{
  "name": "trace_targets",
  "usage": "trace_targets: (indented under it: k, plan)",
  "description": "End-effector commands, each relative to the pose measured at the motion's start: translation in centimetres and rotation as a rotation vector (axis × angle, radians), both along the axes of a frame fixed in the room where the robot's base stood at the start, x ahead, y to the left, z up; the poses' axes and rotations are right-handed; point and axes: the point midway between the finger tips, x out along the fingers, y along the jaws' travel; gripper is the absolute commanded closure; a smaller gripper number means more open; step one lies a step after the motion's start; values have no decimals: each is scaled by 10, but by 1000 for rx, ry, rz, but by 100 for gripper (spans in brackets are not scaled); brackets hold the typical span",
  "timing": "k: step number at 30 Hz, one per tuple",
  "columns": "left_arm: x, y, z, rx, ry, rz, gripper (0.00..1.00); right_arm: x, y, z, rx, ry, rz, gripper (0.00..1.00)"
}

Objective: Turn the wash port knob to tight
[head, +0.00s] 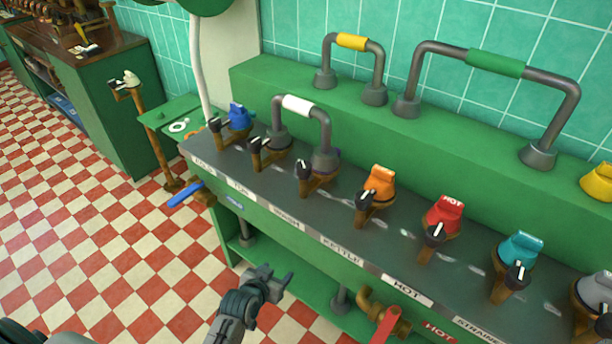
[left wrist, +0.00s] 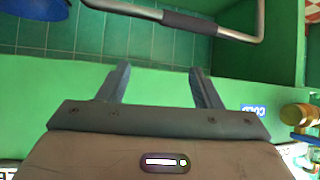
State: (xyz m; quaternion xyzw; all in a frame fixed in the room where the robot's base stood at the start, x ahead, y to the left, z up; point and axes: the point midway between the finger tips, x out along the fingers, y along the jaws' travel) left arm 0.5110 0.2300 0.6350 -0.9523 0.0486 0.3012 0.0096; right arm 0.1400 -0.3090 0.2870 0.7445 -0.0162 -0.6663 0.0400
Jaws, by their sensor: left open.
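A row of small black knobs with white pointer marks runs along the dark counter, each on a brass-brown valve. One black knob (head: 305,169) is by the white-sleeved handle, another (head: 257,145) is to its left, and one (head: 364,194) is by the orange cap. My left gripper (head: 272,278) is open and empty, low in front of the counter and apart from the knobs. Its fingers also show in the left wrist view (left wrist: 161,84). My right gripper is not seen.
Caps in blue (head: 238,116), orange (head: 380,183), red (head: 444,214) and teal (head: 520,248) stand on the counter. Grey arched handles (head: 430,62) rise behind. A blue lever (head: 186,194) and a red lever (head: 384,326) stick out in front. Checkered floor at left is clear.

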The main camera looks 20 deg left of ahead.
Motion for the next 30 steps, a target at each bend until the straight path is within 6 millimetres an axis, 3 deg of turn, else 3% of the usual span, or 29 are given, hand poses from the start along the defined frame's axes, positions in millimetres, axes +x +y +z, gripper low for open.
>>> trace_targets:
  k: [1,3,9,12,15,21,30]
  plan:
    - [11,-5,44,-8,-75,-9,41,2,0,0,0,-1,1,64]
    - [19,-10,96,-15,-159,-25,41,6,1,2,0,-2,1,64]
    - [35,-21,215,-36,-403,-46,41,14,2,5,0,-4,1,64]
    - [51,-23,247,-50,-523,-34,41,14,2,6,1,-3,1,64]
    - [60,-23,262,-58,-584,-24,41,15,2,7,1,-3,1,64]
    - [81,-25,268,-60,-608,-20,41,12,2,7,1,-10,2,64]
    - [137,-32,268,-61,-606,-19,41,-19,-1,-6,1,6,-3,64]
